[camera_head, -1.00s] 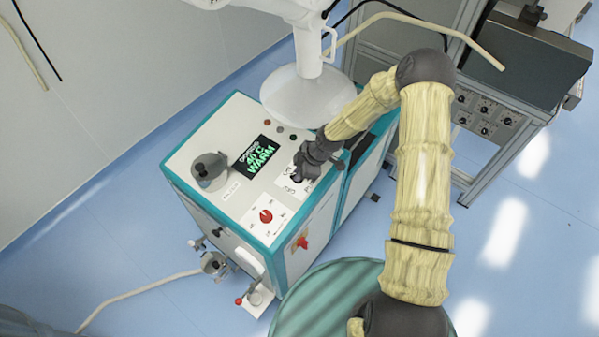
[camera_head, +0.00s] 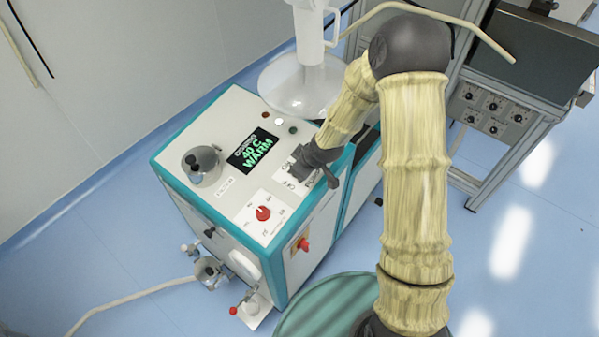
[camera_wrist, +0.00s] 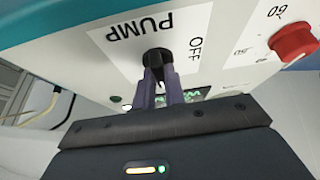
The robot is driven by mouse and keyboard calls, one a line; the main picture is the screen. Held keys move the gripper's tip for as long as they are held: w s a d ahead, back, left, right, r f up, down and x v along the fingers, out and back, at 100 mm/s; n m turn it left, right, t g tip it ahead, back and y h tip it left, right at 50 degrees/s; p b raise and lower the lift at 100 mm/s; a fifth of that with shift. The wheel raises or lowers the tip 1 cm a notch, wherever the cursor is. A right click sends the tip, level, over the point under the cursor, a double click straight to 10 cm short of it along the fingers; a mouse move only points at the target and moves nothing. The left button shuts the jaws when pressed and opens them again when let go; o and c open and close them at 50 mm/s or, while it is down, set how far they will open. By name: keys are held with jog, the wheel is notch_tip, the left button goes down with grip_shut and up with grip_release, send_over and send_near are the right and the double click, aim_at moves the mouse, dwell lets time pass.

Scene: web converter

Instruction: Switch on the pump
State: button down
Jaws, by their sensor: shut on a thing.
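The pump switch (camera_wrist: 157,60) is a black rotary knob on a white label reading PUMP and OFF, seen upside down in the wrist view. My gripper (camera_wrist: 160,88) is shut on the knob, with its two dark fingers on either side of it. In the head view my gripper (camera_head: 304,166) is at the right part of the white and teal machine's top panel (camera_head: 219,112) and hides the knob. I cannot tell which marking the knob points to.
A display reading 40 C WARM (camera_head: 256,152), a red dial (camera_head: 262,213) and a grey lidded cup (camera_head: 202,164) are on the same panel. A white funnel (camera_head: 300,85) stands behind. A red switch (camera_head: 303,244) is on the machine's side.

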jog(key=shift+r+m, duration=0.1)
jog(key=shift+m, duration=0.2)
jog(key=c, duration=1.5)
grip_release()
jog(key=shift+o, duration=0.2)
jog(key=p+v, duration=0.2)
jog(key=v, duration=1.5)
jog(key=shift+s, duration=0.15)
jog(key=shift+r, duration=0.1)
